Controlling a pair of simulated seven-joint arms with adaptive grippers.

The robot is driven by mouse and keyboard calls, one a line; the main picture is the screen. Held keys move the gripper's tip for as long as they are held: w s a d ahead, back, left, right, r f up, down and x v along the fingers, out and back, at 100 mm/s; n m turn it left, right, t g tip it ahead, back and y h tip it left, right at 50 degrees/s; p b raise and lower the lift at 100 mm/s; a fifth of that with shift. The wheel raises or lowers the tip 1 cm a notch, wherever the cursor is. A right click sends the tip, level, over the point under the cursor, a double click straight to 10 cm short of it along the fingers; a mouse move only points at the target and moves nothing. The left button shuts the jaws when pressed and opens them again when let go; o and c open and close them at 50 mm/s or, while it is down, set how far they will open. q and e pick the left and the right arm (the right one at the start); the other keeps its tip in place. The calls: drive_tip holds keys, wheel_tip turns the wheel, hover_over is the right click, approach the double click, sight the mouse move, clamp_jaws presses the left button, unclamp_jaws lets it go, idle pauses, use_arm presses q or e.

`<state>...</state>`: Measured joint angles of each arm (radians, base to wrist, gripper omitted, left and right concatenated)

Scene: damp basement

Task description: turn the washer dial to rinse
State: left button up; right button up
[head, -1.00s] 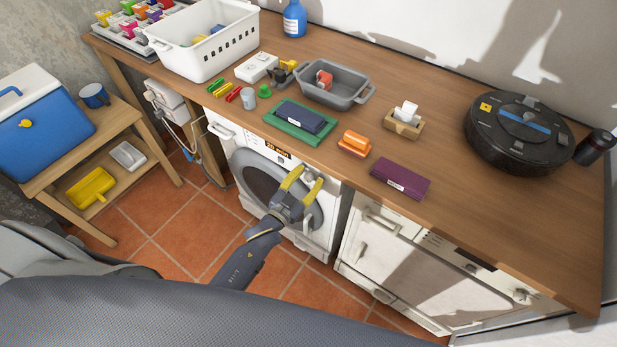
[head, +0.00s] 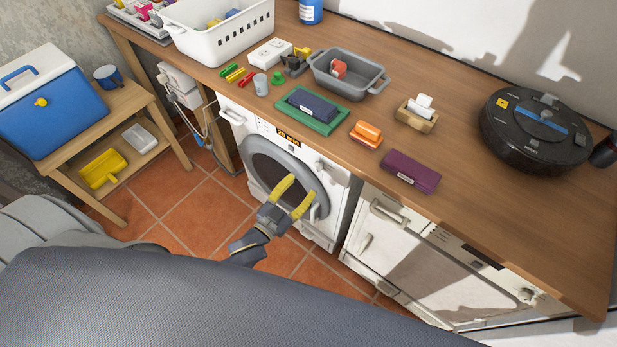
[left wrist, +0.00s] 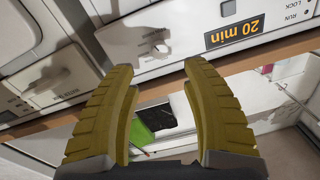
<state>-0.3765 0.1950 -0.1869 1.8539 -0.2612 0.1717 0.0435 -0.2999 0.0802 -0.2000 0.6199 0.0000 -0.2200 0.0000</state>
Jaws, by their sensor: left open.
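A pale knob, which looks like the dial (head: 321,167), sits to the right of the display. My left gripper (head: 302,188) is open and empty in front of the door, its yellow fingers below and left of the knob in the picture. In the left wrist view, the spread fingers (left wrist: 158,70) point at a white panel with a pale knob (left wrist: 157,42) and the display (left wrist: 238,32). The knob's pointer position is too small to read.
The wooden counter (head: 460,215) overhangs the washer and holds a green tray (head: 312,120), orange block (head: 366,133), purple case (head: 411,171) and black robot vacuum (head: 535,130). Another white appliance (head: 415,260) stands to the right. Tiled floor (head: 190,225) lies open to the left.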

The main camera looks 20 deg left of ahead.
use_arm(q)
drive_tip(key=shift+v, duration=1.3)
drive_tip(key=shift+f, duration=0.1)
drive_tip(key=s+a+f+g+y, duration=0.1)
drive_tip(key=s+a+f+g, duration=0.2)
drive_tip(key=f, duration=0.7)
drive_tip(key=s+a+f+n+g+y, duration=0.15)
drive_tip(key=s+f, duration=0.35)
drive_tip(key=f, duration=0.6)
drive_tip(key=s+a+f+g+y, duration=0.1)
drive_tip(key=s+f+g, duration=0.25)
drive_tip(key=f, duration=0.65)
drive_tip(key=s+f+g, duration=0.4)
drive_tip(key=s+f, duration=0.5)
drive_tip(key=s, duration=0.4)
drive_tip(key=s+a+f+g+y, duration=0.1)
drive_tip(key=s+f+g, duration=0.3)
drive_tip(key=s+f, duration=0.6)
drive_tip(key=s, duration=0.4)
drive_tip(key=shift+s+a+f+n, duration=0.2)
drive_tip(key=shift+s+f+n, duration=0.05)
drive_tip(key=shift+s+n, duration=0.1)
